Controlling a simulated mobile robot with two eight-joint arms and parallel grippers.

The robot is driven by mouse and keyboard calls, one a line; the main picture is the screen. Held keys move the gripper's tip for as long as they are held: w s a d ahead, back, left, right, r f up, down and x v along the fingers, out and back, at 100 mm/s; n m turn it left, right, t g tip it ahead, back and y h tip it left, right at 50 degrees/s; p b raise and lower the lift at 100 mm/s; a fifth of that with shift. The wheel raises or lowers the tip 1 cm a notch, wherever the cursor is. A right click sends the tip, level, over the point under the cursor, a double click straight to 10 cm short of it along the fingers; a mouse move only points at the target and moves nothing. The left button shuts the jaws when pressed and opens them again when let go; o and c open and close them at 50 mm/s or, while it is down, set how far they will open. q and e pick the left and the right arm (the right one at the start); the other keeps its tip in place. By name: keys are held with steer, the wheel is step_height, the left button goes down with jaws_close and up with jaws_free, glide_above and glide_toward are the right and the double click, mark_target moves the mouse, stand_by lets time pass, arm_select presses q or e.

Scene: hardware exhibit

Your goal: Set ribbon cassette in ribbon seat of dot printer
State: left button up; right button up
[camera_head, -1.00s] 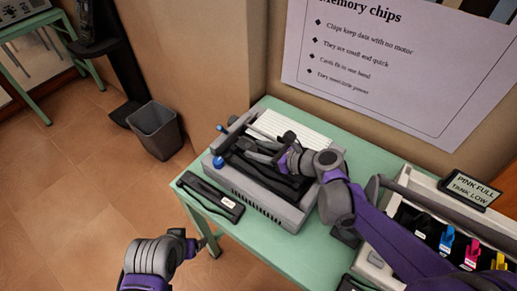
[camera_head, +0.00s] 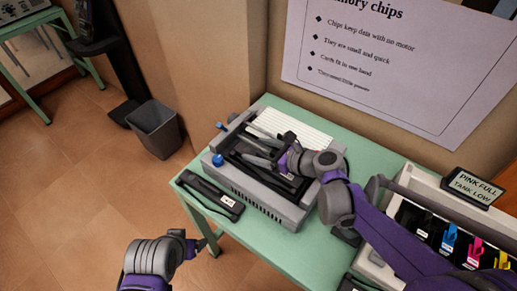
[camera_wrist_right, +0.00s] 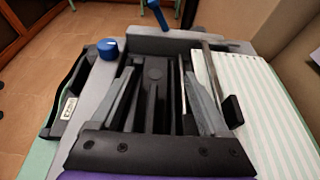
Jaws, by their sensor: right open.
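The grey dot printer (camera_head: 262,203) stands on the green table. My right gripper (camera_head: 258,148) is over its open top, with the fingers apart. I cannot tell whether this part is the ribbon cassette or the ribbon seat itself. A long black case with a white label (camera_head: 207,193) lies on the table left of the printer. My left gripper (camera_head: 196,244) is low, in front of the table; its fingers are unclear.
Blue knobs (camera_head: 218,160) sit at the printer's left side, and striped paper (camera_head: 296,132) lies at its back. An open ink unit with coloured tanks (camera_head: 448,240) stands at the right. A wall backs the table (camera_head: 188,181). A bin (camera_head: 155,130) stands on the floor.

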steer(key=shift+r, duration=0.35)
steer(key=shift+r+p, duration=0.5)
steer(key=shift+p, duration=0.15)
arm_select(q)
steer(key=shift+w+r, duration=0.15)
steer(key=shift+r, duration=0.8)
arm_select(e)
steer(key=v, duration=1.1)
steer(key=shift+s+d+f, duration=0.15)
steer(key=shift+s+d, duration=0.15)
steer(key=shift+d, duration=0.1)
